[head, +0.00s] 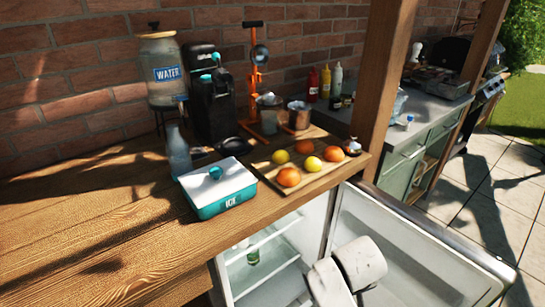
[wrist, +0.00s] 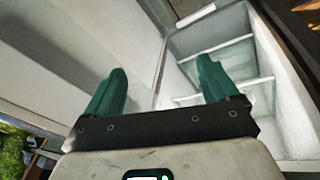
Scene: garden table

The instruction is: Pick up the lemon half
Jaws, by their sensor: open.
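I cannot make out a lemon half for certain in either view. In the head view, two yellow fruits, a left one (head: 280,157) and a right one (head: 313,163), lie among several orange ones on a wooden board (head: 268,172). They look whole and round, but are too small to tell if either is cut. My gripper (wrist: 160,85) shows in the wrist view with its two green fingers wide apart and nothing between them. It faces the open fridge (wrist: 222,62); no fruit shows there. In the head view only my white arm shows, low in front of the fridge.
The open fridge door (head: 412,250) stands below the counter (head: 100,225) at the right. A teal ICE box (head: 218,190) sits left of the board, with a glass bottle (head: 178,152) behind it. A wooden post (head: 381,75) rises beyond the board. The counter's left is clear.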

